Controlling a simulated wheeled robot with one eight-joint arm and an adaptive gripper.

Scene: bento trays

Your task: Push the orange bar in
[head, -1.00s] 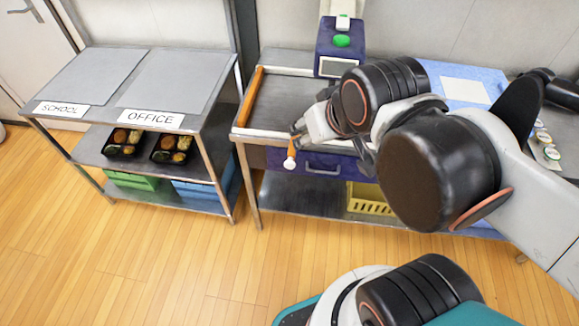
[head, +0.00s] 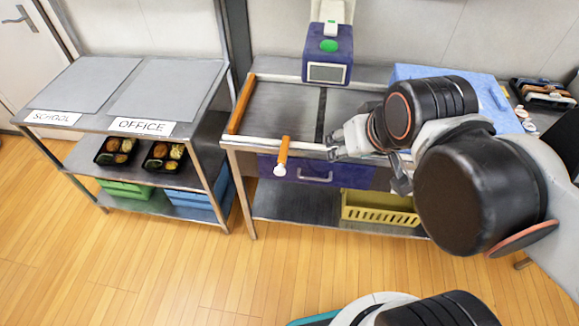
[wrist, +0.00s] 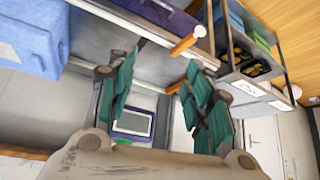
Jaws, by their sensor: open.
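The orange bar (head: 284,150) with a white knob (head: 280,170) on its near end sticks out over the front edge of the steel table, above the purple drawer (head: 325,168). In the wrist view the orange bar (wrist: 184,46) shows past the fingertips, with its white knob at the upper right. My gripper (head: 366,166) is open and empty, to the right of the bar in the head view, with a gap between them. In the wrist view my gripper (wrist: 163,62) has its teal-padded fingers apart, with nothing between them. Part of the gripper is hidden behind my arm in the head view.
Another orange bar (head: 241,104) lies along the table's left side. A purple machine with a green button (head: 329,45) stands at the back. A blue box (head: 400,72) is to the right, a yellow basket (head: 380,212) below. A shelf with bento trays (head: 116,150) stands left.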

